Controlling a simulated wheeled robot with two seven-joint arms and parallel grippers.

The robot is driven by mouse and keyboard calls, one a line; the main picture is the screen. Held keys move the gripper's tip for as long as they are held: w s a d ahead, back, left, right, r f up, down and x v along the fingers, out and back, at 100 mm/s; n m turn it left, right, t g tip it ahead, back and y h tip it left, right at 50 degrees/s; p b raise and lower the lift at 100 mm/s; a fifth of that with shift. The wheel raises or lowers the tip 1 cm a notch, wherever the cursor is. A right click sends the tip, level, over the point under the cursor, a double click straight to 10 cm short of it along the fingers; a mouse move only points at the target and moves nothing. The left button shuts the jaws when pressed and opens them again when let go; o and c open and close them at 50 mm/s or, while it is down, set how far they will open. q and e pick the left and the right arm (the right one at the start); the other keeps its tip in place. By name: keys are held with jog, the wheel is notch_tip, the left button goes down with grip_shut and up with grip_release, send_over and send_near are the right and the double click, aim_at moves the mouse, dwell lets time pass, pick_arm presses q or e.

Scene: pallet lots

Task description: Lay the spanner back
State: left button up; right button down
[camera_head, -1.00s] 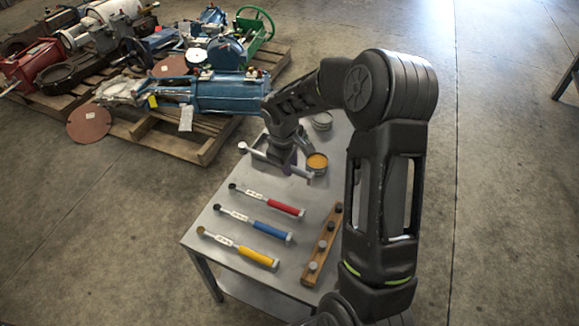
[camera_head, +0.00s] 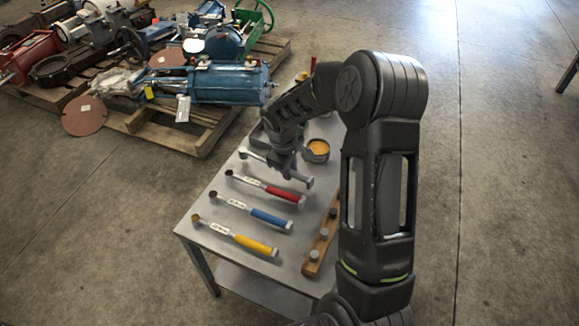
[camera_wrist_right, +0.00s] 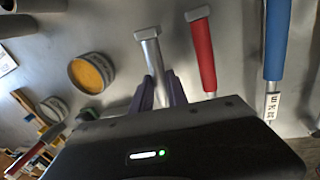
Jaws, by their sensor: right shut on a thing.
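A spanner with a grey handle (camera_wrist_right: 153,58) is between the two purplish fingers of my right gripper (camera_head: 285,170). In the head view its round head (camera_head: 243,153) points left, and it lies nearly parallel to the row of other spanners. It is at or just above the grey table (camera_head: 222,200); I cannot tell if it touches. The red-handled spanner (camera_head: 283,194) lies on the table just in front of it. The blue-handled spanner (camera_head: 268,218) and yellow-handled spanner (camera_head: 252,245) lie further forward. My left gripper is not in view.
An open tin with orange contents (camera_head: 317,149) stands close behind the held spanner's right end. A wooden strip with grey knobs (camera_head: 322,240) lies at the table's right. Beyond the table, a pallet (camera_head: 203,138) carries blue machinery. Concrete floor is clear at left.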

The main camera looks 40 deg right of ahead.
jog(key=shift+f, duration=0.6)
jog(key=shift+f+b, duration=0.25)
jog(key=shift+b, duration=0.2)
jog(key=c, duration=1.2)
grip_release()
jog(key=p+v, duration=0.1)
jog(key=v, duration=0.6)
jog(key=shift+r+p, duration=0.4)
jog(key=shift+a, duration=0.1)
